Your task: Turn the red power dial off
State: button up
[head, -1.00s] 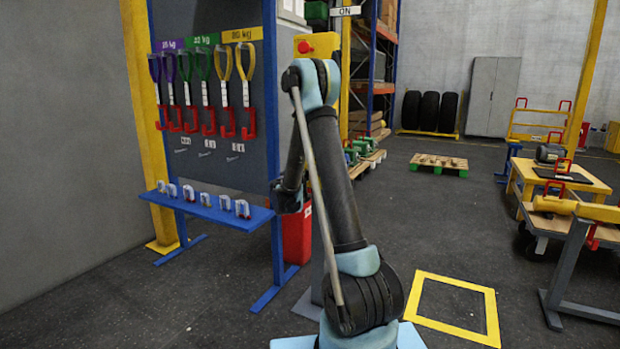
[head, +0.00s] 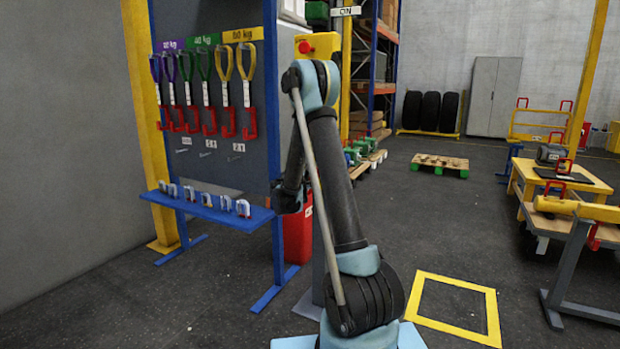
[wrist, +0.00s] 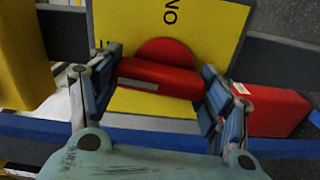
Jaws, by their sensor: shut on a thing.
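The red dial (wrist: 160,74) sits on a yellow panel (wrist: 215,22) in the wrist view. It has a round disc with a thick bar grip across it, lying nearly level in the picture. My gripper (wrist: 160,88) is shut on the bar, one finger at each end. In the head view a yellow box with a red knob on it (head: 318,46) shows behind my arm; my gripper's hold on the dial is hidden there.
A blue-framed rack with hanging slings (head: 215,85) and a blue shelf of shackles (head: 207,208) stands left. A red box (head: 297,237) is beside its post. An ON sign (head: 346,11) hangs above. Open floor and a yellow floor square (head: 412,297) lie right.

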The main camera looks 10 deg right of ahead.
jog(key=shift+a+f+n, duration=0.1)
jog(key=shift+a+n, duration=0.1)
jog(key=shift+n, duration=0.4)
jog(key=o, duration=1.1)
jog(key=shift+f, duration=0.1)
jog(key=shift+c, duration=0.2)
jog(key=v, duration=1.2)
